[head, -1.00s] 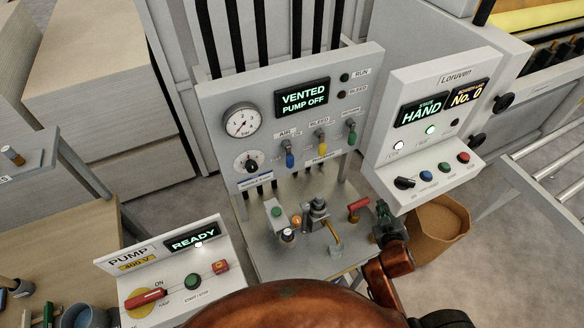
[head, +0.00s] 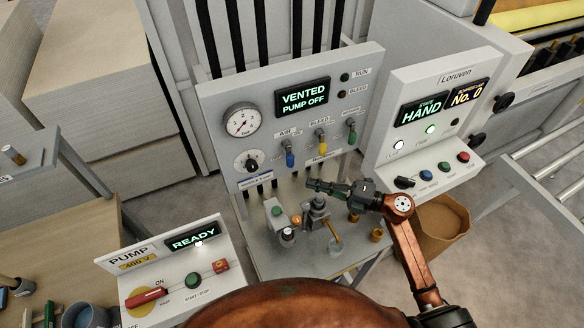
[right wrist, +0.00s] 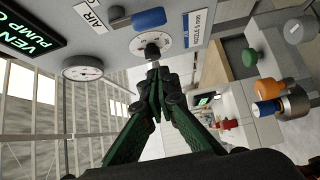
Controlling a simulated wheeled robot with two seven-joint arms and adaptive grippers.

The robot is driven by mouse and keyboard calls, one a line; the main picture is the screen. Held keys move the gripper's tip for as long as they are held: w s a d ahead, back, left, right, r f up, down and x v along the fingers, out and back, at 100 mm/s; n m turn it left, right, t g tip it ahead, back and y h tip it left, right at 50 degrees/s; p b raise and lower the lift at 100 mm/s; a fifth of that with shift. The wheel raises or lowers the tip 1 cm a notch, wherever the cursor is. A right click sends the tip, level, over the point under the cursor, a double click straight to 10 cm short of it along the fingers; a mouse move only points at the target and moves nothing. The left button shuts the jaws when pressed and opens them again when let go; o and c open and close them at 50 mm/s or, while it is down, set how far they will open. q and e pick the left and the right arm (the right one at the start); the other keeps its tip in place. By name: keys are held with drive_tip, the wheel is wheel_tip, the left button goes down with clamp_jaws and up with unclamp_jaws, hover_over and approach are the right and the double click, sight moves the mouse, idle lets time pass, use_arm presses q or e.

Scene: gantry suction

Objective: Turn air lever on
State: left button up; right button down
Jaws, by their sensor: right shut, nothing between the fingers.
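The air lever (head: 290,159) has a blue handle hanging down under the AIR label on the upright grey panel (head: 360,75). In the right wrist view the blue handle (right wrist: 149,19) is at the top, near the AIR label. My right gripper (head: 312,185) is shut and empty, pointing left in front of the panel, lower than the blue handle and apart from it in the head view. In the right wrist view its closed fingertips (right wrist: 153,68) are by the black knob of a round dial. My left gripper is not in view.
A yellow lever (head: 322,149) and a green lever (head: 351,133) stand right of the blue one. Below is a bench with a green button (head: 276,211) and small fittings. A pump box (head: 170,268) stands at lower left, a control box (head: 440,120) at right.

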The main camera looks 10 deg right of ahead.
sight(289, 155)
drive_tip(key=shift+a, duration=0.1)
use_arm(q)
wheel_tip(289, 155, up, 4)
drive_tip(key=p, duration=0.3)
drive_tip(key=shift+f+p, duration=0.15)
drive_tip(key=shift+p, duration=0.2)
use_arm(e)
drive_tip(key=w+a, duration=0.5)
drive_tip(key=w, duration=0.2)
drive_tip(key=shift+w, duration=0.4)
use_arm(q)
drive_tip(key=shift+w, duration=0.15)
use_arm(e)
drive_tip(key=shift+a, duration=0.1)
